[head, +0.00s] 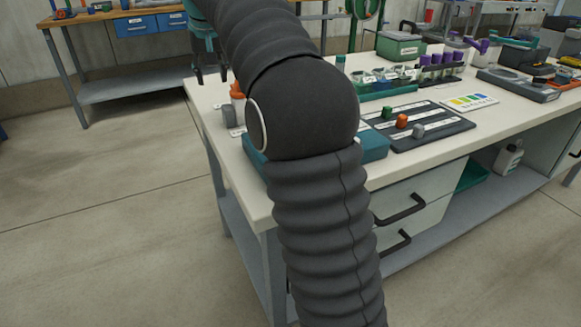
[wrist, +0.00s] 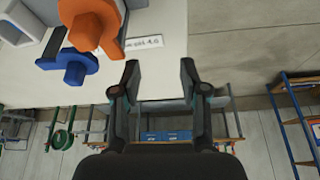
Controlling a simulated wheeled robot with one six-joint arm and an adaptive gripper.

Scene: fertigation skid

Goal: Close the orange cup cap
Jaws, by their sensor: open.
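In the wrist view an orange cap-like part (wrist: 88,27) with a protruding tab stands at the upper left of the white bench top. A blue part of similar shape (wrist: 72,68) is beside it, closer to the bench edge. Which of their parts are lids or hinges I cannot tell. In the head view an orange piece (head: 238,89) shows at the bench's left end, partly hidden by my arm. My gripper (wrist: 159,72) is open and empty, its fingers apart, to the right of the orange and blue parts.
A white label (wrist: 143,42) lies beside the orange part. A grey object (head: 228,117) stands near the orange piece. A dark board (head: 425,128) with coloured knobs, a teal rack (head: 388,84) and purple-capped tubes (head: 438,66) fill the bench further right. Floor left of the bench is clear.

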